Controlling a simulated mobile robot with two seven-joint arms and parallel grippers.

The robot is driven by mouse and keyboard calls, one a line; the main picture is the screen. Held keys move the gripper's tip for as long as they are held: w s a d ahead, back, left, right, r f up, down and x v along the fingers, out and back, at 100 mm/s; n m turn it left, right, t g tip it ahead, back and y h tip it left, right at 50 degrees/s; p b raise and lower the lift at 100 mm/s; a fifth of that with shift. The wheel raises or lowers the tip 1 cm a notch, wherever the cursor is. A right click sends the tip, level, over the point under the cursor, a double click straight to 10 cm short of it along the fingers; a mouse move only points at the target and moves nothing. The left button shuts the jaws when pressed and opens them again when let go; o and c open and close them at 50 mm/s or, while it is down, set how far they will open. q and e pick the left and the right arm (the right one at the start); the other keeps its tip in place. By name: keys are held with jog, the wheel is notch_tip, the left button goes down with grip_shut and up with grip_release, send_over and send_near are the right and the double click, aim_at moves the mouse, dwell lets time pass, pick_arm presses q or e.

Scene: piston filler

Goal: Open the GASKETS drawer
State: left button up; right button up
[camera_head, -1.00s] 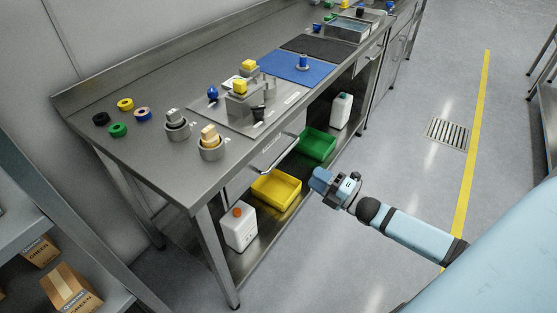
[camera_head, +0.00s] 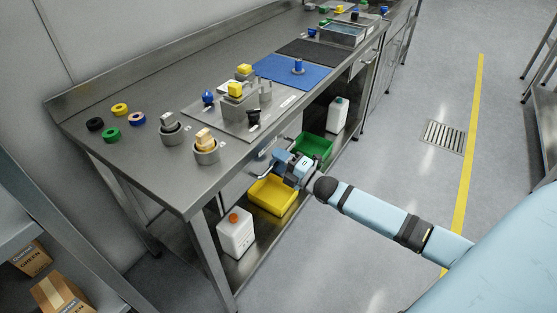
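A steel drawer front (camera_head: 290,132) sits under the near part of the worktop, and it looks closed. No label on it is readable from here. Its bar handle (camera_head: 265,172) shows at the left end, and the rest is covered by my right gripper. My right gripper (camera_head: 277,160) is at the handle, in front of the drawer. I cannot tell whether its fingers are open or shut, or whether they touch the bar. My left gripper is out of view.
On the lower shelf are a yellow bin (camera_head: 272,194), a green bin (camera_head: 314,149) and white jugs (camera_head: 236,234). Fittings and colored rings stand on the worktop (camera_head: 150,160). A table leg (camera_head: 211,255) stands at the near corner.

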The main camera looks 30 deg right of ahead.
grip_shut()
jog(key=shift+s, duration=0.1)
pick_arm(q)
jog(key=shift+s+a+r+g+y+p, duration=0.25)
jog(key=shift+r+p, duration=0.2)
jog(key=shift+p, duration=1.8)
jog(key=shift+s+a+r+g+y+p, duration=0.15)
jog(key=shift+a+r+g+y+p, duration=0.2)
jog(key=shift+p, duration=1.85)
pick_arm(e)
jog(key=r+v, duration=0.2)
jog(key=v, duration=0.9)
jog(key=r+v, duration=0.2)
jog(key=v, duration=1)
jog(key=shift+s+d+r, duration=0.25)
jog(key=shift+s+d, duration=0.1)
jog(key=shift+s, duration=0.2)
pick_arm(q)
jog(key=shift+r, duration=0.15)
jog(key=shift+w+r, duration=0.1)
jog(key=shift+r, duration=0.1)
pick_arm(e)
grip_release()
